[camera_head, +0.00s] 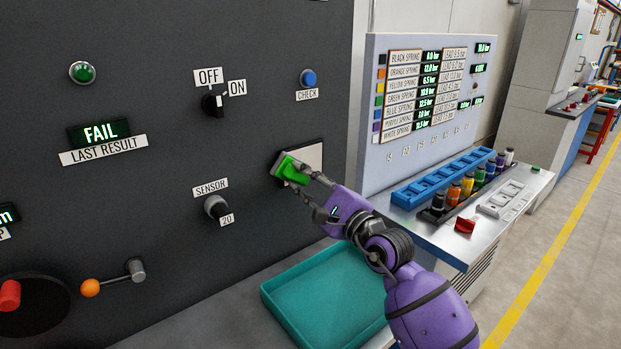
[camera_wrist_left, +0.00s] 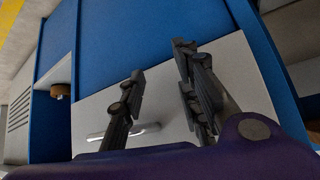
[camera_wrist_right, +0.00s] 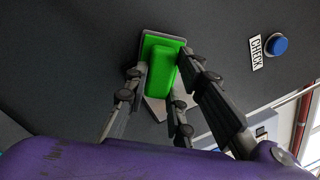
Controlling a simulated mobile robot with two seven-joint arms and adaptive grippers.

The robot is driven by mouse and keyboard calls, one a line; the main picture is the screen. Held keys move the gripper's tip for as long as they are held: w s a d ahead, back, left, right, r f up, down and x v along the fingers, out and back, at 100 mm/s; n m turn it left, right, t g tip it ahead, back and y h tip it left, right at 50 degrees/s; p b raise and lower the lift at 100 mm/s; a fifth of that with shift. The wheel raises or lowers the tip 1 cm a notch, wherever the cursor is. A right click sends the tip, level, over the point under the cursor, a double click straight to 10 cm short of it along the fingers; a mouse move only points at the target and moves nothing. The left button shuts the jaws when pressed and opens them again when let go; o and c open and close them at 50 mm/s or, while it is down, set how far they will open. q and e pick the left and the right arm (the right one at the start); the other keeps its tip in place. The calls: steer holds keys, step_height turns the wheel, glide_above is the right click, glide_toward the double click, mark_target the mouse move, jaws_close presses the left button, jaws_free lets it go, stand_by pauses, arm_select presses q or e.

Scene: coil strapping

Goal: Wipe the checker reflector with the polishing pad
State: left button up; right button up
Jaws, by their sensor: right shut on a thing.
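The polishing pad is a bright green block on a flat backing (camera_head: 289,169); it also shows in the right wrist view (camera_wrist_right: 161,72). My right gripper (camera_head: 304,176) is shut on the pad and holds it up at the dark panel. The checker reflector looks to be the pale square plate (camera_head: 312,156) on the panel, below the CHECK button. The pad covers its left part. I cannot tell whether pad and plate touch. My left gripper (camera_wrist_left: 160,62) is open and empty in the left wrist view, with a blue and grey cabinet beyond it. It is outside the head view.
The dark panel carries a blue CHECK button (camera_head: 308,78), an OFF/ON switch (camera_head: 214,102), a SENSOR knob (camera_head: 216,206) and a FAIL display (camera_head: 98,131). A teal tray (camera_head: 325,300) lies below my right arm. A spring station (camera_head: 425,90) with several coloured spools stands to the right.

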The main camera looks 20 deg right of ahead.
steer(key=shift+a, duration=0.1)
steer(key=shift+s+f, duration=0.1)
steer(key=shift+s, duration=0.5)
arm_select(q)
steer(key=shift+w+r+p, duration=0.2)
steer(key=shift+r+p, duration=0.25)
steer(key=shift+r, duration=0.05)
arm_select(e)
steer(key=shift+r+v, duration=0.15)
steer(key=shift+v, duration=1)
steer(key=shift+r+v, duration=0.15)
steer(key=shift+v, duration=1.05)
arm_select(q)
steer(key=shift+a, duration=0.1)
steer(key=shift+r, duration=0.2)
arm_select(e)
steer(key=v, duration=0.3)
steer(key=shift+r, duration=0.25)
arm_select(q)
steer(key=shift+s+f, duration=0.1)
